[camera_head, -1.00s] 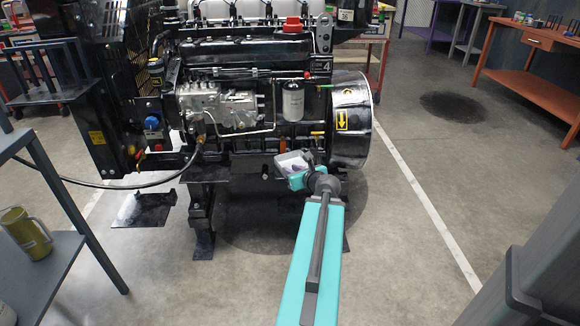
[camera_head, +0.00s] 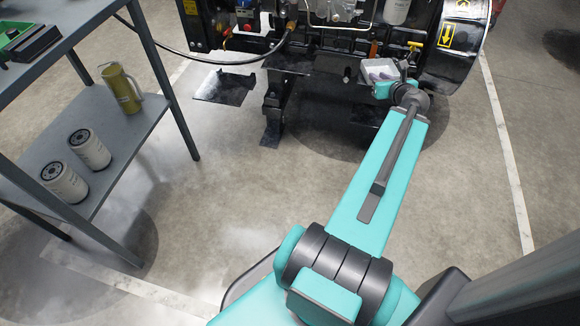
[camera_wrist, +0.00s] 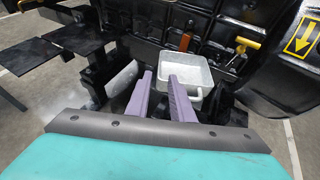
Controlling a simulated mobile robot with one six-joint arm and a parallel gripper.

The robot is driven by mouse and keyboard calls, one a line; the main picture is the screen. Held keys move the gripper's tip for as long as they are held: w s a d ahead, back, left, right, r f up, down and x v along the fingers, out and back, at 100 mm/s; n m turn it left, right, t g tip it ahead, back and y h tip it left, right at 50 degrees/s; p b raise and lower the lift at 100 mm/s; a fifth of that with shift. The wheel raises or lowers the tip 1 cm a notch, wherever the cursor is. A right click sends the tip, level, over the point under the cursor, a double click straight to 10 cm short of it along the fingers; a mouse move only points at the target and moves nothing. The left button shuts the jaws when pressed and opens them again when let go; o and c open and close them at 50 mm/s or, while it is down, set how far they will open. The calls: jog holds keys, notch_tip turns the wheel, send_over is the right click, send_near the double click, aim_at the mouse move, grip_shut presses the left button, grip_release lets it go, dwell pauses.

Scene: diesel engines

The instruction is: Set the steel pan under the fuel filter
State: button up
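The filter is cut by the top edge of the head view. The wrist view shows the pan (camera_wrist: 190,70) looking empty, with a handle on its near side. My gripper (camera_wrist: 161,76) has its two purple fingers apart at the pan's near left corner. The right fingertip overlaps the near wall; contact is unclear. What carries the pan underneath is hidden.
The black engine (camera_head: 340,40) stands ahead, with a yellow-handled valve (camera_wrist: 246,43) right of the pan. The floor between is clear.

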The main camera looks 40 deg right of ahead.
jog(key=w+a+f+m+h, duration=0.1)
jog(key=w+a+f+m, duration=0.3)
jog(key=w+m, duration=0.15)
jog(key=w+a+f+m+h, duration=0.1)
jog(key=w+a+f+m, duration=0.2)
jog(key=w+m, duration=0.3)
jog(key=a+f+m+g+y, duration=0.3)
jog(key=a+f+m+g, duration=0.65)
jog(key=a+f, duration=1.5)
jog(key=s+a+f+m+g+y, duration=0.2)
jog(key=s+a+f+m, duration=0.1)
jog(key=s+a, duration=0.4)
jog(key=s+a+f+m+g+y, duration=0.2)
jog(key=s+a+f, duration=0.3)
jog(key=a, duration=0.7)
jog(key=s+a+f+m+g+y, duration=0.2)
jog(key=s+a+f+m, duration=0.1)
jog(key=s+a, duration=0.7)
jog(key=shift+a+f+m+g, duration=0.3)
jog(key=shift+f+g, duration=0.05)
jog(key=shift+f, duration=0.45)
jog(key=shift+s, duration=0.1)
